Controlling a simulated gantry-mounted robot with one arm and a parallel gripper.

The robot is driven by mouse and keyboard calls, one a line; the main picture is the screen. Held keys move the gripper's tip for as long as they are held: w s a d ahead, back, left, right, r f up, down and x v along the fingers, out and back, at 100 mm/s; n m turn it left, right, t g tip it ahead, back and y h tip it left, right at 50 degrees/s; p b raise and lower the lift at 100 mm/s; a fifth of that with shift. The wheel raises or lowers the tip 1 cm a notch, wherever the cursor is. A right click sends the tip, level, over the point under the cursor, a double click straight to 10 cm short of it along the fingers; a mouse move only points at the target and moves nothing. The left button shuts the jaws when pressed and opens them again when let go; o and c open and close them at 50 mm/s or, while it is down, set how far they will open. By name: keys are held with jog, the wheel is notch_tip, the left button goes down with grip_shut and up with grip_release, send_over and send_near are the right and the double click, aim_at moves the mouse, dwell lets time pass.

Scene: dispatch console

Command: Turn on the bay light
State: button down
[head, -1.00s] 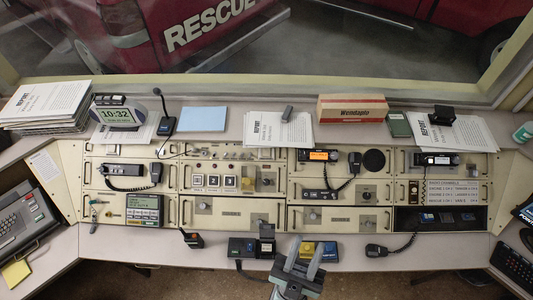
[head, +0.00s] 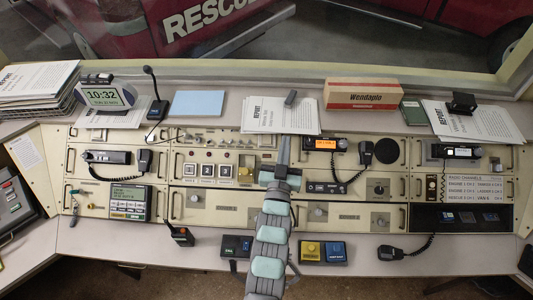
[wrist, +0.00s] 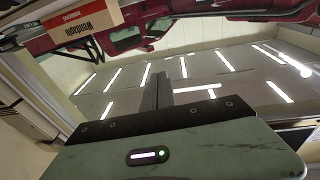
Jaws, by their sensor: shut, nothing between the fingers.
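No control that I can read is labelled as the bay light. The cream console (head: 345,218) carries three square switches (head: 206,170) left of centre, with a yellow button (head: 246,172) to their right. A yellow button box (head: 310,250) and a blue button box (head: 335,251) lie on the desk in front. My gripper (head: 284,150) reaches over the middle of the console, fingers together and empty, tips pointing toward the papers at the back. The arm hides part of the central panels. In the wrist view the shut fingers (wrist: 163,92) point toward the window.
A red-and-tan box (head: 376,95) and papers (head: 278,116) lie on the back ledge. Corded handsets (head: 144,160) and radios (head: 325,144) stand out from the console. A desk microphone (head: 156,105) rises at the back left. The window (head: 300,45) closes off the rear.

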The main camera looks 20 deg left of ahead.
jog(key=w+a+f+n+g+b, duration=0.1)
jog(key=a+f+g+b, duration=0.4)
jog(key=f, duration=0.6)
jog(key=shift+a+f+g, duration=0.3)
jog(key=shift+a+f, duration=0.1)
jog(key=shift+a, duration=0.5)
jog(key=shift+w, duration=0.2)
send_near(267, 140)
jog(key=w+r, duration=0.2)
jog(key=w, duration=0.1)
jog(key=shift+w+a+f+p, duration=0.3)
jog(key=shift+w+f, duration=0.1)
jog(key=shift+f, duration=0.2)
jog(key=shift+w+a+f+p, duration=0.2)
jog(key=shift+w+a+f, duration=0.2)
jog(key=shift+f, duration=0.2)
jog(key=shift+w+f, duration=0.35)
jog(key=shift+f, duration=0.4)
jog(key=shift+f, duration=0.1)
